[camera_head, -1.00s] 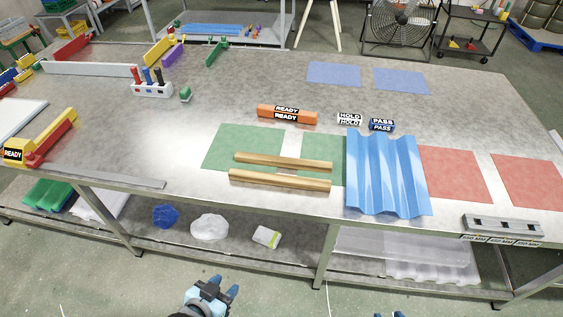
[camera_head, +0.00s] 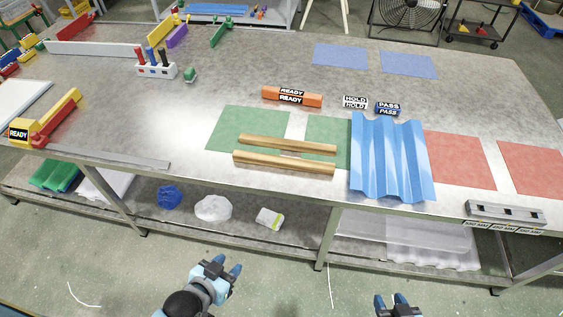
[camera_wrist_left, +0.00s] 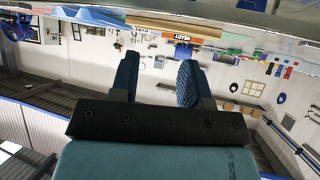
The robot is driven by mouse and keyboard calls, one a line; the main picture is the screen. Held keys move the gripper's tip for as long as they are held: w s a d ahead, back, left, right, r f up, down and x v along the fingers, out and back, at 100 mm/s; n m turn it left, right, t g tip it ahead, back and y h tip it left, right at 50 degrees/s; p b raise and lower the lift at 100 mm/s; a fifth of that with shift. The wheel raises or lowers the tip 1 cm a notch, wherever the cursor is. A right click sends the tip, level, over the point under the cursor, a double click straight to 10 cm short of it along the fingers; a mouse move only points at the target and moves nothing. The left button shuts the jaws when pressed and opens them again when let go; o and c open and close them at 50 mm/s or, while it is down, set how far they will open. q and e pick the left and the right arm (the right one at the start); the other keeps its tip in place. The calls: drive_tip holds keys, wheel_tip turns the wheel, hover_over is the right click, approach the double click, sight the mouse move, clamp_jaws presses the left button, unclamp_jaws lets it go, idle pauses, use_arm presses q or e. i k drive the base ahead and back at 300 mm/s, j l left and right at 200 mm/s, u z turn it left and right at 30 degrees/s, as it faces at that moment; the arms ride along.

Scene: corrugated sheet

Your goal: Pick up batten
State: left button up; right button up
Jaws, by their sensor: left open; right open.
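Two wooden battens lie side by side across the green mats on the table. The far batten (camera_head: 288,144) and the near batten (camera_head: 284,162) run left to right, with the near one close to the table's front edge. My left gripper (camera_head: 226,272) is open and empty in front of the table, below the battens in the head view. Its two fingers (camera_wrist_left: 158,78) stand apart in the left wrist view with nothing between them. My right gripper (camera_head: 396,300) is open and empty at the bottom edge of the head view, also in front of the table.
A blue corrugated sheet (camera_head: 390,160) lies right of the battens. An orange READY block (camera_head: 291,98) lies behind them. Red mats (camera_head: 459,160) and a grey slotted bar (camera_head: 506,213) are further right. The lower shelf (camera_head: 240,228) holds bags and clear sheets.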

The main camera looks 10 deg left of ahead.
sight(306, 147)
drive_tip(key=i+j+z, duration=0.2)
drive_tip(key=i, duration=0.3)
drive_tip(key=i+j+z, duration=0.2)
drive_tip(key=i, duration=0.3)
drive_tip(key=l, duration=0.1)
